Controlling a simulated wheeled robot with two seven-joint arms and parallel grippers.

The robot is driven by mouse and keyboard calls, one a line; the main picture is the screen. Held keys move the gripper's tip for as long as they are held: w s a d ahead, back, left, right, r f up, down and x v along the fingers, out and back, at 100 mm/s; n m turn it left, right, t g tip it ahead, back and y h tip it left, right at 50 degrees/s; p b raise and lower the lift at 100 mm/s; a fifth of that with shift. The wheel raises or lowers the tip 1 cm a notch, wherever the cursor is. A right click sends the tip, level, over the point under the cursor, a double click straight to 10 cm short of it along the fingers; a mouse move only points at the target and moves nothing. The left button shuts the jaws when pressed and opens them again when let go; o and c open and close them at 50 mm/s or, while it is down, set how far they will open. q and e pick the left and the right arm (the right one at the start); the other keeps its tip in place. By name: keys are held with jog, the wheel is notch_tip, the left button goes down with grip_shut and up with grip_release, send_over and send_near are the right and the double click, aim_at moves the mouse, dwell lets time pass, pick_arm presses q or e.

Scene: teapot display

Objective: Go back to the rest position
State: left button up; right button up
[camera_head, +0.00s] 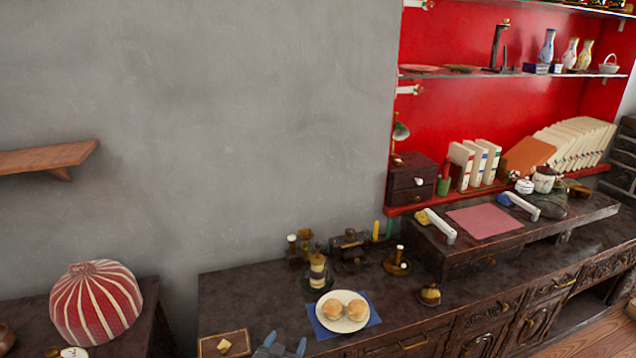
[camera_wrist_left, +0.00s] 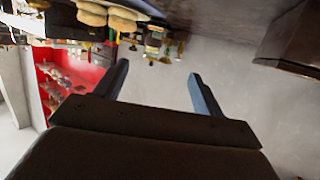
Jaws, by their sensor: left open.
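My left gripper (camera_head: 285,344) shows at the bottom edge of the head view, just in front of the dark counter's near edge. Its two blue-grey fingers are apart with nothing between them. In the left wrist view the same gripper (camera_wrist_left: 158,70) is open and empty, with grey wall and blurred tabletop items behind it. That view is turned, with the counter items along its top. My right gripper is in neither view.
A white plate with two buns (camera_head: 343,312) lies on a blue cloth (camera_head: 371,318) right of the gripper. A wooden tray (camera_head: 239,349) is left of it. A red striped dome (camera_head: 96,305) stands far left. Several small items line the counter's back. A wall shelf (camera_head: 45,158) juts out at left.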

pick_arm(q)
jog(key=s+a+g+y, duration=0.1)
jog(key=s+a+g, duration=0.3)
jog(key=s, duration=0.7)
jog(key=s+a+f+g+y, duration=0.1)
jog(key=s+a+g, duration=0.3)
jog(key=s, duration=0.7)
jog(key=s+a+g+y, duration=0.1)
jog(key=s+a+g, duration=0.3)
jog(key=s, duration=0.7)
jog(key=s+d+f, duration=0.1)
jog(key=s+f, duration=0.1)
jog(key=f, duration=1.7)
jog(key=s+d+f+g, duration=0.1)
jog(key=s+f, duration=0.2)
jog(key=f, duration=1.7)
jog(key=shift+d+f+n, duration=0.3)
